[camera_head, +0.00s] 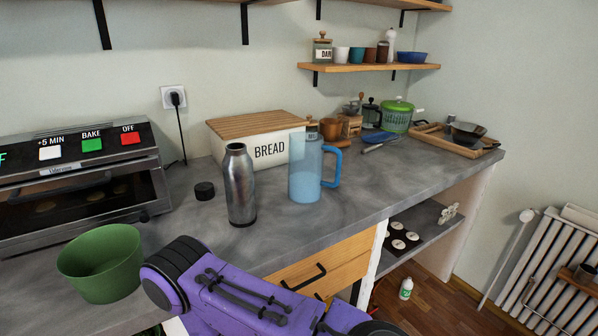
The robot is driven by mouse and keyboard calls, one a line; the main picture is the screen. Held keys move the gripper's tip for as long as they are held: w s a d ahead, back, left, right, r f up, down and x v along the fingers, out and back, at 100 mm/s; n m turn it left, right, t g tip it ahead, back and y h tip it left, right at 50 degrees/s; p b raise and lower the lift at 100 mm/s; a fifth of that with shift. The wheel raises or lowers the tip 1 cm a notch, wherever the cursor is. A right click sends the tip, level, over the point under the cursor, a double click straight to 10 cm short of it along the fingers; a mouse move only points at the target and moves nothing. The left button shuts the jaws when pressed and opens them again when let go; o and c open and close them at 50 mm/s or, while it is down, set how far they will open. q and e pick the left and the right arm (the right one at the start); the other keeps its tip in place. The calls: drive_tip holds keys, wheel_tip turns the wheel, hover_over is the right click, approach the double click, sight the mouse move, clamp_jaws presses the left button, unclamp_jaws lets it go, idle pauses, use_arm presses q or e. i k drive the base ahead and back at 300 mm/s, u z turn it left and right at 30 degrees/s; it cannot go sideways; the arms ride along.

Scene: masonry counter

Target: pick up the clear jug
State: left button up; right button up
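The clear jug (305,172) is a see-through, blue-tinted jug with a blue handle on its right side. It stands upright on the grey counter (350,205), in front of the bread box and to the right of a metal bottle. A purple and black link of my arm crosses the bottom of the picture, in front of the counter edge. No fingertips of either gripper show. Nothing touches the jug.
A green bowl (101,264) is at the front left, near a toaster oven (77,190). The bread box (266,150) is close behind.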

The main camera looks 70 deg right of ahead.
sight(305, 150)
drive_tip(key=z, duration=2.1)
drive_tip(key=k, duration=0.3)
drive_tip(key=u, duration=0.75)
drive_tip(key=i, duration=0.35)
drive_tip(key=z, duration=1.2)
